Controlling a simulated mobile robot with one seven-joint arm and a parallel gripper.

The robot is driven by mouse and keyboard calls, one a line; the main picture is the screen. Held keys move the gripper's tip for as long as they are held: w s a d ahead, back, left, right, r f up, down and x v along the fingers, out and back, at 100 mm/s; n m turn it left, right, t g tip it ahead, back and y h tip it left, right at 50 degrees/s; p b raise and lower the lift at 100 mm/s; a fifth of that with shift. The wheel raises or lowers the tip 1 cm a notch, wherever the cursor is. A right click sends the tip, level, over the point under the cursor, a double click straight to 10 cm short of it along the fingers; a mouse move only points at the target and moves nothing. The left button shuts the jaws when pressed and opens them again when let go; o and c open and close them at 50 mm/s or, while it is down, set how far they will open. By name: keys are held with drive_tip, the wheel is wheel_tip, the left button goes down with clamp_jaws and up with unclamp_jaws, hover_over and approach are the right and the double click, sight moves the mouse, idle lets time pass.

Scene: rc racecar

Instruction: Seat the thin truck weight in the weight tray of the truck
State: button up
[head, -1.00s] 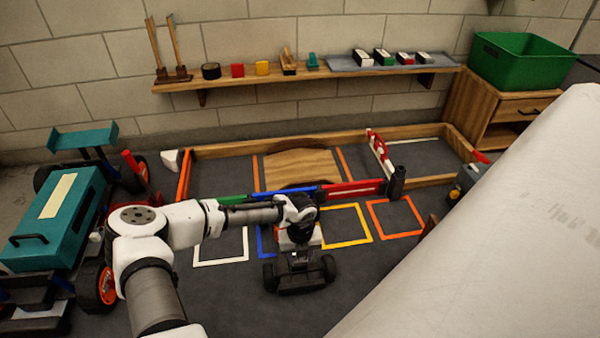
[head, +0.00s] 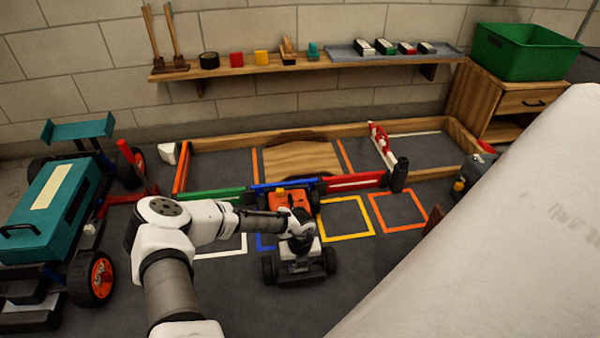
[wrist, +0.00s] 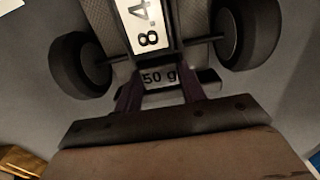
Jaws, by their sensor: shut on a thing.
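The small truck (head: 300,268) stands on the dark floor mat in the head view, with an orange front part (head: 287,199) and black wheels. My gripper (head: 298,240) is over the truck's middle. In the wrist view my gripper (wrist: 161,88) is shut on a light block marked "50 g" (wrist: 159,76), apparently the thin truck weight. My arm hides the weight in the head view. The weight tray is not clearly visible, and I cannot tell whether the weight touches it.
A larger teal car (head: 50,215) stands at the left. A wooden-framed track with a ramp (head: 300,160) lies behind the truck. Taped squares, one yellow (head: 346,222), mark the mat. A wall shelf (head: 300,67) holds small items. A large pale surface (head: 500,230) blocks the right foreground.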

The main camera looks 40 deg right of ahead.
drive_tip(key=shift+s+a+f, duration=0.15)
drive_tip(key=shift+s+f, duration=0.05)
drive_tip(key=shift+f, duration=0.65)
drive_tip(key=o, duration=1.1)
drive_tip(key=shift+c, duration=0.2)
drive_tip(key=shift+b, duration=0.3)
drive_tip(key=shift+w+a+f, duration=0.1)
drive_tip(key=shift+w+f, duration=0.05)
drive_tip(key=shift+w, duration=0.05)
wheel_tip(320, 180, up, 14)
drive_tip(key=p, duration=0.6)
drive_tip(key=shift+f, duration=0.2)
drive_tip(key=shift+s, duration=0.1)
